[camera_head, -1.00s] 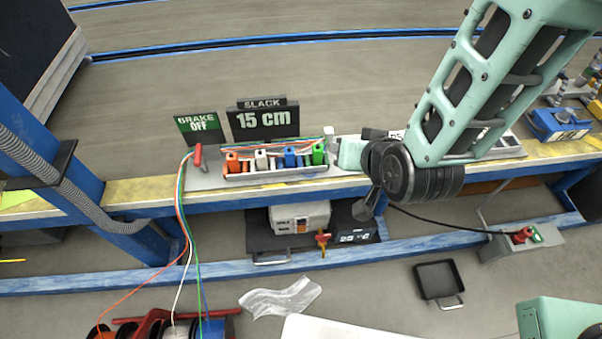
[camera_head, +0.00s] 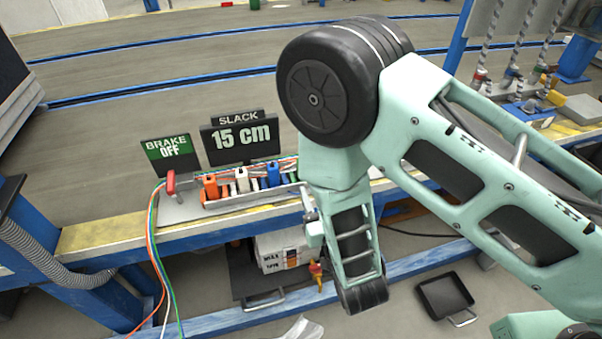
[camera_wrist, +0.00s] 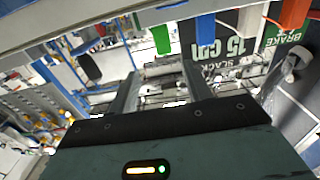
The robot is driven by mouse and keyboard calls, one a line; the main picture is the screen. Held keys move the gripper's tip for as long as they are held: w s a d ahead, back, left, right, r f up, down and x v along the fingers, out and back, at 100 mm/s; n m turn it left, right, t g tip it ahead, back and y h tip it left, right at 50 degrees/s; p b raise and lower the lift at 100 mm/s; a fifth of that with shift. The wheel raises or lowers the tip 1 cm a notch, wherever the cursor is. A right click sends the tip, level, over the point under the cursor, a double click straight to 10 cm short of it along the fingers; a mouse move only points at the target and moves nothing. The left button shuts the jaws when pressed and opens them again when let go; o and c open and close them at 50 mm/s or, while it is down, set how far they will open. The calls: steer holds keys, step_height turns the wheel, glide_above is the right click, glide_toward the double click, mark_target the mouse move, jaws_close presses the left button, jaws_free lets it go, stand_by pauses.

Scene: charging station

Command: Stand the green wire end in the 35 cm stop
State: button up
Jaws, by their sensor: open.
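Orange, white and green wires run along the bench's left end; the green wire (camera_head: 163,268) hangs down over its front edge. In the head view a tray (camera_head: 252,201) on the bench holds an orange block (camera_head: 210,187), a white block (camera_head: 241,181) and a blue block (camera_head: 273,175). My arm hides the tray's right end. The wrist view looks tilted and inverted, with a green block (camera_wrist: 160,39) beside a blue block (camera_wrist: 205,28) at the top. My gripper (camera_wrist: 162,84) is open below them, nothing visible between its fingers. The green wire's end cannot be made out.
A sign (camera_head: 240,137) reads "SLACK 15 cm". Another sign (camera_head: 168,147) reads "BRAKE OFF", with a red lever (camera_head: 171,182) in front. A black tray (camera_head: 446,297) lies on the floor. My arm covers the bench's middle. No 35 cm stop is identifiable.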

steer(key=x, duration=0.7)
steer(key=shift+b, duration=0.35)
steer(key=shift+a+b+x, duration=0.15)
steer(key=shift+b+x, duration=0.15)
steer(key=shift+x, duration=1.05)
steer(key=shift+a+b+x, duration=0.2)
steer(key=shift+b+x, duration=0.1)
steer(key=shift+x, duration=1.1)
steer(key=shift+s+f, duration=0.1)
steer(key=c, duration=1.1)
